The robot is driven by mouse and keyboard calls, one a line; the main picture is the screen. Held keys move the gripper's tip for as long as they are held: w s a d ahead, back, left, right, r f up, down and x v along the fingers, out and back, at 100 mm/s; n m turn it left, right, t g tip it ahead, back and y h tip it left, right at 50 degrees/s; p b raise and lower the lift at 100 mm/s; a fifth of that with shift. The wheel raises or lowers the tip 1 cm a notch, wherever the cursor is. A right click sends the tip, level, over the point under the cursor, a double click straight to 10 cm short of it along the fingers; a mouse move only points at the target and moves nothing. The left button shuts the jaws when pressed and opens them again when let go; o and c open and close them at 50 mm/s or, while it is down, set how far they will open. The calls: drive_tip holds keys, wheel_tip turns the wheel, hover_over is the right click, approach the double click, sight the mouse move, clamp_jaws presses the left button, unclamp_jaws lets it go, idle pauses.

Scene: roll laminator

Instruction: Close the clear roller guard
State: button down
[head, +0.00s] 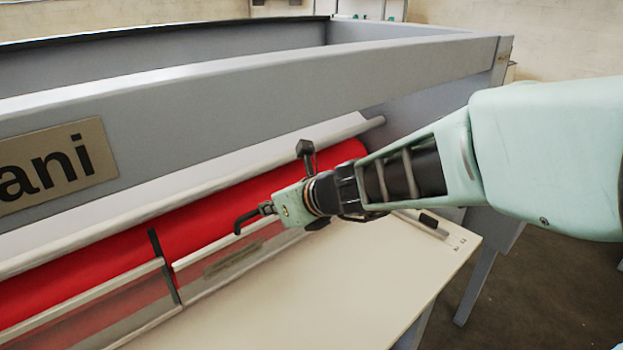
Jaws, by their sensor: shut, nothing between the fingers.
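The clear roller guard (118,308) is a see-through panel with pale rails and dark upright brackets. It sits low along the front of the red roller (215,214), and red shows through parts of it. Its left end runs out of the picture, and my arm covers part of its right end. My gripper (238,229) is shut and empty. It points left, over the front of the roller and above the guard's right section in the picture. I cannot tell whether it touches the guard or how far the guard is tilted.
The grey laminator frame (300,85) with a nameplate (52,166) rises behind the roller. A pale table (385,270) extends in front, mostly bare, with a small dark-handled item (428,220) near its right corner. Open floor (550,290) lies to the right.

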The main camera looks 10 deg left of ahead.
drive_tip(key=shift+w+a+r, duration=0.1)
drive_tip(key=shift+a, duration=0.15)
drive_tip(key=shift+d, duration=0.15)
idle(0.4)
